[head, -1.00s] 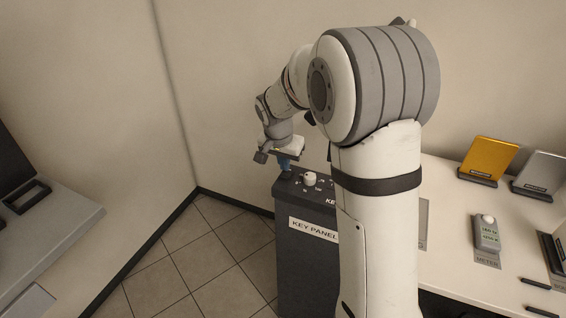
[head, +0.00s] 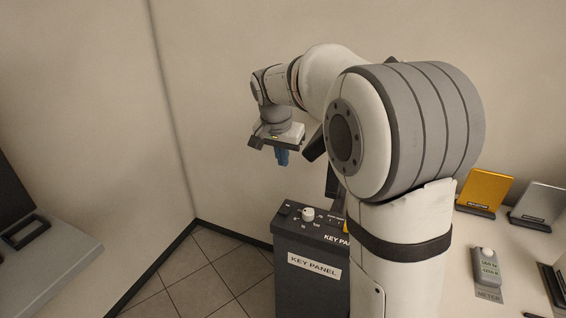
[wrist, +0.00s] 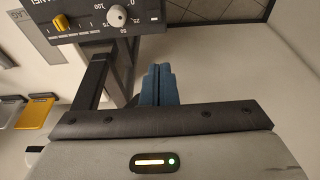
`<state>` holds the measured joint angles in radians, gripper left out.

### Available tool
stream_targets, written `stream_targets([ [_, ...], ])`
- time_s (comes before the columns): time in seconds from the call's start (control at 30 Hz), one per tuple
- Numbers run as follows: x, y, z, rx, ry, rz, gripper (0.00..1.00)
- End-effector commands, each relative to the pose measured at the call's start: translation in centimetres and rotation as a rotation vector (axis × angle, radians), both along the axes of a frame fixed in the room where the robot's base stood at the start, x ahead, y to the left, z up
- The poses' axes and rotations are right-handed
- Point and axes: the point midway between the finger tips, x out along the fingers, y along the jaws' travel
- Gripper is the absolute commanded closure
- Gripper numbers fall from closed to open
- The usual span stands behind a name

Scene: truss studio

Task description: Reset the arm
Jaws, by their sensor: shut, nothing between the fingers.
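My gripper (head: 282,157) hangs from my raised arm in the head view, above and to the left of the key panel's top, clear of it. Its blue fingers point down. In the wrist view the blue fingers (wrist: 159,86) are pressed together with nothing between them. The dark key panel (head: 313,267) stands below, with a white knob (head: 308,214) on its top. In the wrist view the knob (wrist: 116,15) and a yellow knob (wrist: 61,23) show on the panel at the upper left.
A white table at the right holds a meter (head: 487,266), a gold plate (head: 485,190) and a silver plate (head: 538,203) on stands. A grey surface with a black frame (head: 25,232) is at the left. Tiled floor (head: 207,270) is open between. Walls stand behind my arm.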

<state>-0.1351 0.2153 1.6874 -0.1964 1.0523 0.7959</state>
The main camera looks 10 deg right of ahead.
Motion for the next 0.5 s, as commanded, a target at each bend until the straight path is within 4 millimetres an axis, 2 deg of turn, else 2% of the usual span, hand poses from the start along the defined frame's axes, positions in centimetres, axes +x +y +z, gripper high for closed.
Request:
stream_targets([
  [0.27,-0.6,-0.2,0.2,0.001,0.0,0.009,1.0],
  [0.37,-2.7,-0.8,0.5,0.003,0.004,0.051,1.0],
  [0.47,-6.4,-1.6,0.8,0.006,0.011,0.125,1.0],
  [0.5,-8.2,-1.9,0.8,0.008,0.014,0.161,1.0],
])
